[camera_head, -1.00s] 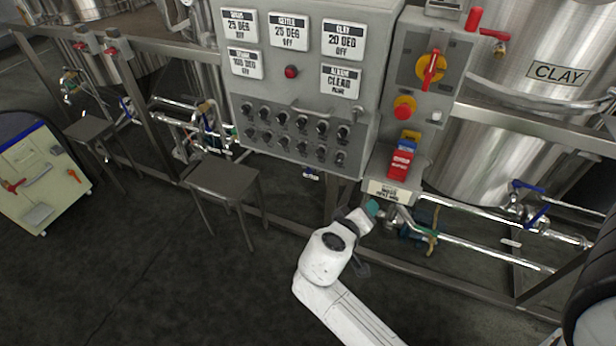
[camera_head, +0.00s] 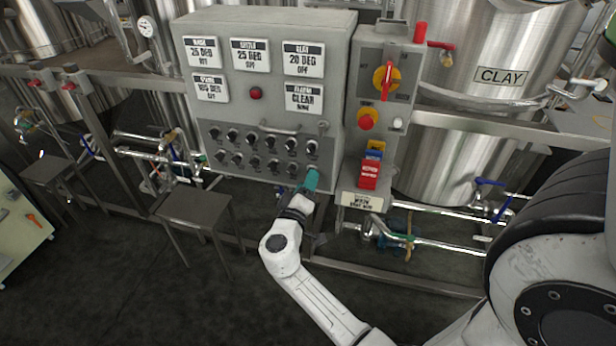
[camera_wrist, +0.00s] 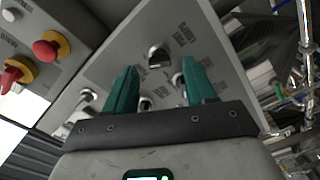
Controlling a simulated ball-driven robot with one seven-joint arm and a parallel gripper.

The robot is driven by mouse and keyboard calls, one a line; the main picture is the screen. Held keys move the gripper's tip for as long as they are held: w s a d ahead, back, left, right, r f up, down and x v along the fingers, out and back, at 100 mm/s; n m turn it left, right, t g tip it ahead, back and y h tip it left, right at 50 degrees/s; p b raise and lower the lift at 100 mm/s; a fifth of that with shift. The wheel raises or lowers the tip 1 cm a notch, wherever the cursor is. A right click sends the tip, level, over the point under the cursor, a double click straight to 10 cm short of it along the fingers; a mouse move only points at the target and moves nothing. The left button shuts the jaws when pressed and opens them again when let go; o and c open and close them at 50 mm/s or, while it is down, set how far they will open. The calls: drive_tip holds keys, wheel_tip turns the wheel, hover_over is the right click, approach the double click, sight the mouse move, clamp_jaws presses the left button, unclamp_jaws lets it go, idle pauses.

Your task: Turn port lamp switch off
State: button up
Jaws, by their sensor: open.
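The grey control panel (camera_head: 240,150) carries two rows of black rotary switches. A switch at the right end of the lower row (camera_head: 295,171) is close to my gripper (camera_head: 311,182). In the wrist view one black switch (camera_wrist: 158,57) shows between and just beyond the green fingertips of my gripper (camera_wrist: 159,72). The fingers are apart with nothing between them, and no contact with the switch shows. A label (camera_wrist: 184,35) beside that switch is too blurred to read, so I cannot tell which switch is the port lamp. More switches show partly behind the fingers.
Right of the panel is a narrower box (camera_head: 384,110) with a red rotary handle (camera_head: 385,78) and a red push button (camera_head: 366,121). Red and blue tags (camera_head: 370,172) hang below. Pipes (camera_head: 440,215) run to its right. A stool (camera_head: 195,212) stands on the left.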

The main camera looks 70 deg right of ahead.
drive_tip(key=shift+d, duration=1.35)
clamp_jaws()
